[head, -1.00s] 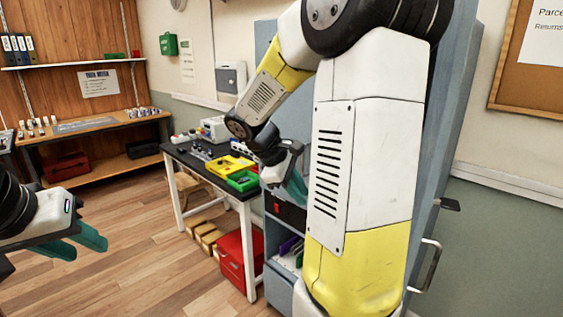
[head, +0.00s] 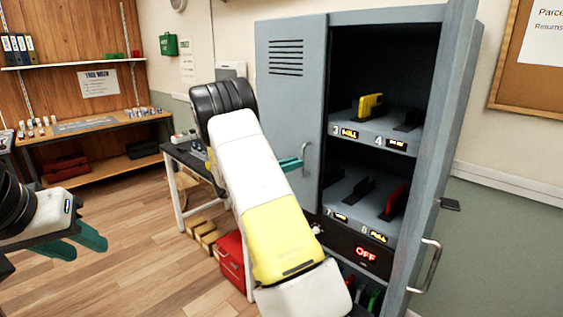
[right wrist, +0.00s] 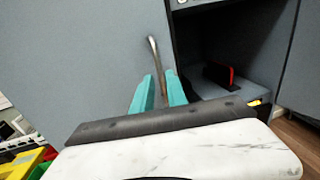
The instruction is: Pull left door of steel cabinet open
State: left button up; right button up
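The grey steel cabinet (head: 385,16) stands at the centre right. Its left door (head: 285,115), with vent slots, looks shut or nearly so and covers the left part. The door's upright bar handle (head: 306,158) also shows in the right wrist view (right wrist: 153,48). My right gripper (head: 291,163) is at this handle; in the right wrist view its teal fingers (right wrist: 159,85) stand apart, with the handle's lower end between their tips. I cannot tell whether they touch it. My left gripper (head: 88,244) is open and empty at the left, far from the cabinet.
The cabinet's right door (head: 437,150) stands open, its handle (head: 429,266) facing right. Shelves inside hold a yellow phone (head: 370,105) and a red one (head: 396,202). A dark-topped table (head: 184,155) and a red box (head: 231,262) are left of the cabinet. Floor is clear further left.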

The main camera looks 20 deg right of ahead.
jog(key=shift+w+d, duration=0.2)
jog(key=shift+d, duration=0.8)
jog(key=shift+w+d, duration=0.2)
jog(key=shift+d, duration=0.8)
grip_shut()
